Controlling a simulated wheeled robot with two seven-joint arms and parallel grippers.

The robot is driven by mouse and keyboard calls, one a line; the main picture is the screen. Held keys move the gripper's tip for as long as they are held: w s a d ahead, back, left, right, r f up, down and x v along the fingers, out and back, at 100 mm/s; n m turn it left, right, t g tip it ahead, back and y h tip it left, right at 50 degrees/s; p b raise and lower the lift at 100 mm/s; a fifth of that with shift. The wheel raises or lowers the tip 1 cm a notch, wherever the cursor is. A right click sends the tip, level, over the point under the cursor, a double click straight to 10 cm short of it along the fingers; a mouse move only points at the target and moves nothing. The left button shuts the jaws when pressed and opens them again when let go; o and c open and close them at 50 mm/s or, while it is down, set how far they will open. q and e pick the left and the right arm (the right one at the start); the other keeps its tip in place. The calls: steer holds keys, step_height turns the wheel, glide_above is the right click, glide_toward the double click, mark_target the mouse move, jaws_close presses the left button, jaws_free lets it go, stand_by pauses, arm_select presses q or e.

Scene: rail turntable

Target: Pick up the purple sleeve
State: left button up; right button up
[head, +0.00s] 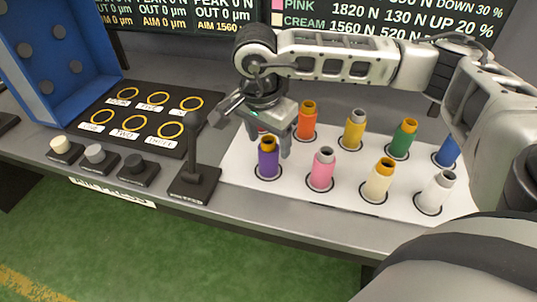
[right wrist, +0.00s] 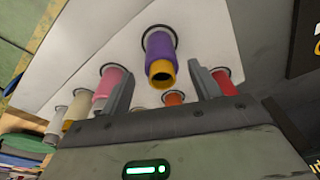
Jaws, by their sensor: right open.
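The purple sleeve (head: 268,163) stands upright in a ringed spot on the white board, at its front left corner, and has a yellow-orange top end. My right gripper (head: 257,136) is open and empty just above and behind it. In the right wrist view the purple sleeve (right wrist: 160,48) points its open top end at the gap between the two fingers of the gripper (right wrist: 160,84), with space on both sides. I see no finger touching it. My left gripper is not in view.
Pink (head: 322,168), cream (head: 378,182), white (head: 436,192), orange (head: 306,122), yellow (head: 354,130), green (head: 402,138) and blue (head: 447,150) sleeves stand close by on the white board (head: 232,170). A red sleeve (right wrist: 225,82) is beside one finger. A black post stand (head: 193,180) stands left.

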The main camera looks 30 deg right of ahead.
mark_target(269, 152)
steer(key=f, duration=0.3)
steer(key=f+p, duration=0.1)
steer(key=f, duration=0.1)
steer(key=shift+w+d, duration=0.25)
steer(key=shift+d, duration=0.05)
steer(key=c, duration=1.3)
steer(key=shift+r, duration=0.2)
